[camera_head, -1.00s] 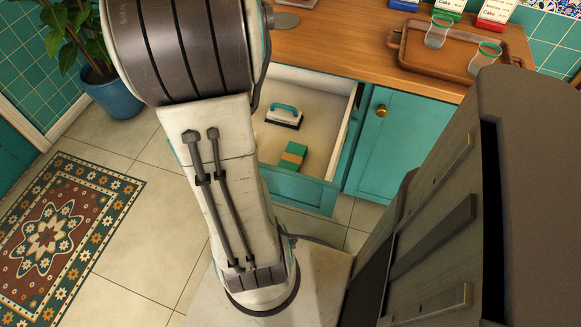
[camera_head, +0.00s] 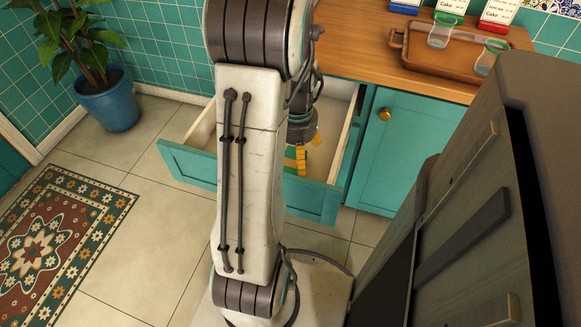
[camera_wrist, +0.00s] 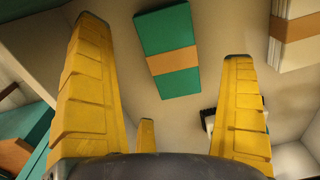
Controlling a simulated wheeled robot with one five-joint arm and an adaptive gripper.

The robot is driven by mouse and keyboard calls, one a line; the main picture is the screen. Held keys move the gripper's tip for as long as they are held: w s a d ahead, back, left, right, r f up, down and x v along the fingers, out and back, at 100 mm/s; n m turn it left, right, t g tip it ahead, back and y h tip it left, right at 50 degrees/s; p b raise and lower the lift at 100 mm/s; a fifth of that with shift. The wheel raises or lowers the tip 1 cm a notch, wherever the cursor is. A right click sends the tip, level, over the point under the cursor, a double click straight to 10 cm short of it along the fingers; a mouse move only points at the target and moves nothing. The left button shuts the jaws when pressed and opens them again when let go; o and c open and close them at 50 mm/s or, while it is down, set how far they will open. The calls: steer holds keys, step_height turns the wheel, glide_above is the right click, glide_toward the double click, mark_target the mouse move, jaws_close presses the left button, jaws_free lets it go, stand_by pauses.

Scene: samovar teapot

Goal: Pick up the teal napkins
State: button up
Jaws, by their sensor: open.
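The teal napkins (camera_wrist: 167,50) are a flat folded stack with a tan band, lying on the light floor of the open drawer (camera_head: 205,169). In the wrist view they are at top centre, slightly tilted, between the tips of my fingers. My gripper (camera_head: 308,152) is open and empty, with its yellow fingers pointing down inside the drawer. In the wrist view the fingers stand apart on either side of the napkins, and I see no contact. In the head view my arm and gripper hide most of the napkins.
A cream stack with a tan band (camera_wrist: 296,28) lies to the right in the wrist view. A black and white object (camera_wrist: 208,116) is partly hidden behind my right finger. The drawer walls enclose the space. The wooden counter above holds a tray (camera_head: 455,64) with glasses.

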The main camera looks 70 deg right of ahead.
mark_target(295, 164)
steer(key=shift+w+f+b, duration=0.1)
steer(key=shift+f+b, duration=0.65)
steer(key=shift+f, duration=1.45)
steer(key=c, duration=1.2)
